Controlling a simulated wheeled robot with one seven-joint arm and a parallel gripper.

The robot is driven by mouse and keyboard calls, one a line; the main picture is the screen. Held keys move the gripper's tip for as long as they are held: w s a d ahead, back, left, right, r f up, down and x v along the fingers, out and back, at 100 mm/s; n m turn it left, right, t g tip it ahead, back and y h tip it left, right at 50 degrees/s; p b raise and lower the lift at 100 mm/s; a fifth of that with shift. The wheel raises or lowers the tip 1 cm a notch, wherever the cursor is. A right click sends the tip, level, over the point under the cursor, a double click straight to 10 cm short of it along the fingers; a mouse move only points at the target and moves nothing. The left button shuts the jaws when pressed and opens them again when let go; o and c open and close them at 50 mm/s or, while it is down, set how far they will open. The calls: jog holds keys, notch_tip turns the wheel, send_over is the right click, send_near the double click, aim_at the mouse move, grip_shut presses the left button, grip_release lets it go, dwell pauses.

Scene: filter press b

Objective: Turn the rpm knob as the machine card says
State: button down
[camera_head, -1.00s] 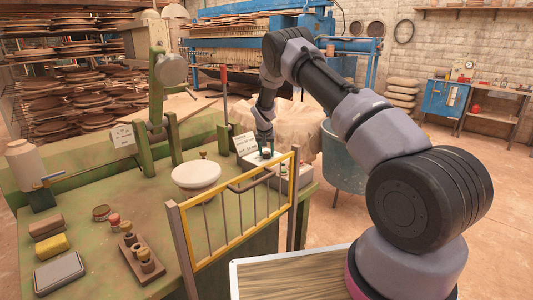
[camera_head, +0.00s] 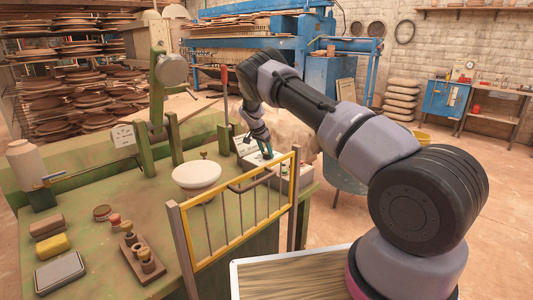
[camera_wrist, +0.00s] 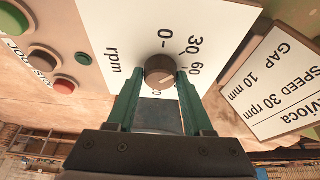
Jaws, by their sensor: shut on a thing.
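The rpm knob (camera_wrist: 160,72) is a round brown knob on a white dial plate (camera_wrist: 120,30) marked rpm, with 0, 30 and 60 legible. My gripper (camera_wrist: 160,82) is shut on the knob, one green finger on each side. The knob's pointer is hard to read. The machine card (camera_wrist: 272,90) is beside the plate at the right of the wrist view and reads "SPEED 30 rpm" and "GAP 10 mm". In the head view my gripper (camera_head: 266,153) is at the control box (camera_head: 280,172), and the knob is too small to make out.
Red, green and brown buttons (camera_wrist: 42,59) sit left of the dial plate. A yellow guard rail (camera_head: 235,243) stands in front of the control box.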

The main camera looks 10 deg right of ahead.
dwell(0.4)
jog(key=shift+c, duration=1.5)
grip_release()
jog(key=v, duration=1)
jog(key=shift+a+r, duration=0.15)
jog(key=shift+r, duration=0.2)
